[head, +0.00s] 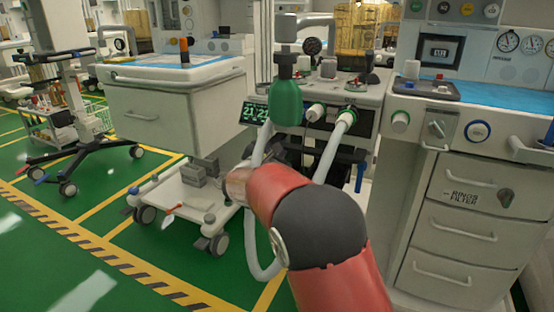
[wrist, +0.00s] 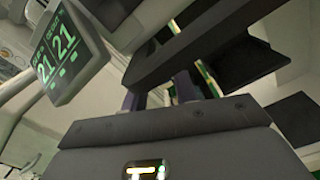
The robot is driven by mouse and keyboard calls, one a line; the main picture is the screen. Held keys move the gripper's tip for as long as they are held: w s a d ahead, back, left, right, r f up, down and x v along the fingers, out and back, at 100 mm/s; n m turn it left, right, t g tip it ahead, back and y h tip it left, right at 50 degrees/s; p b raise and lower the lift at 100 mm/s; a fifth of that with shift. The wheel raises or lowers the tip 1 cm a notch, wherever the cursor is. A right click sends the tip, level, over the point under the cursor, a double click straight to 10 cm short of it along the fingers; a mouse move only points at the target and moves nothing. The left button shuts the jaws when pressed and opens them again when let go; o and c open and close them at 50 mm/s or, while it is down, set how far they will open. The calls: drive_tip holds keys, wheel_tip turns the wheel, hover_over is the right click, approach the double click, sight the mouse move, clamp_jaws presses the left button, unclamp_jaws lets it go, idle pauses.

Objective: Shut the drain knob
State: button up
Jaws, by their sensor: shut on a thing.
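My gripper (wrist: 172,92) shows in the wrist view, with its wide grey body along the bottom and dark fingers above it. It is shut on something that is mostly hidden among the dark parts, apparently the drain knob. I cannot make out the knob's shape or how far it is turned. In the head view my red and black arm reaches in low before the anaesthesia machine (head: 330,92), below its front panel. The point of contact is not clear there.
A green display (head: 256,112) sits just above the arm and shows in the wrist view too (wrist: 58,48). White hoses (head: 330,152) and a green canister (head: 287,102) hang close by. A drawer cart (head: 470,225) stands at the right.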

drive_tip(key=shift+m+b, duration=0.3)
drive_tip(key=o, duration=1)
drive_tip(key=shift+c, duration=0.2)
drive_tip(key=v, duration=0.7)
drive_tip(key=shift+s+a, duration=0.15)
drive_tip(key=shift+s, duration=0.2)
